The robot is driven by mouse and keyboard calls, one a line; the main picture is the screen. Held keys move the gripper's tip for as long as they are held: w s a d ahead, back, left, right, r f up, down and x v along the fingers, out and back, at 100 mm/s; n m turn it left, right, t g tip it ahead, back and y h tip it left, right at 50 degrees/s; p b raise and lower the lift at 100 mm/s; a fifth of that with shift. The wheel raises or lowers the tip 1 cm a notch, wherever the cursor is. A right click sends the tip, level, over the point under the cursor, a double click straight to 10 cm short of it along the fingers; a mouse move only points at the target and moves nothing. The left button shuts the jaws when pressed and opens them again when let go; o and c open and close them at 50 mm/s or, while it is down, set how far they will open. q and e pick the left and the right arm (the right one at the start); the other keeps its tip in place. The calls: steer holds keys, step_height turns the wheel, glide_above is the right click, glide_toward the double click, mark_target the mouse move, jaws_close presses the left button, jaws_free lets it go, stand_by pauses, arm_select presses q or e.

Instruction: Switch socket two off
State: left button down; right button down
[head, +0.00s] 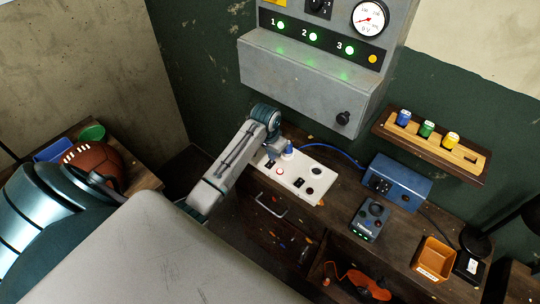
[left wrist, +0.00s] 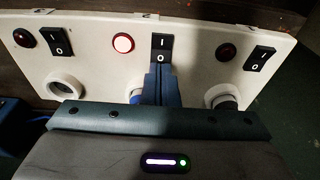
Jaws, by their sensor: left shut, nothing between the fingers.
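A white socket panel (head: 322,182) lies on the wooden bench; it also shows in the left wrist view (left wrist: 195,32). It has three rocker switches marked I and O. The middle switch (left wrist: 162,46) has a lit red lamp (left wrist: 123,43) beside it. The left switch (left wrist: 56,42) and right switch (left wrist: 261,57) have dark lamps. My left gripper (head: 279,155) is shut and empty; in the left wrist view its fingertips (left wrist: 160,75) are at the lower, O end of the middle switch. Contact cannot be told. My right gripper is not in view.
A blue plug (head: 289,151) stands at the panel, its blue cable running to a blue box (head: 398,181). A grey cabinet (head: 300,80) with three lit green lamps hangs above. A dark device (head: 370,220) and orange bin (head: 434,258) are at right.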

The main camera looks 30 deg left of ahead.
mark_target(272, 162)
arm_select(q)
steer(key=shift+f, duration=0.25)
stand_by(0.7)
steer(key=shift+f+b, duration=0.3)
steer(key=shift+f, duration=0.35)
stand_by(0.3)
steer(key=shift+r+p, duration=0.9)
steer(key=shift+r, duration=2.6)
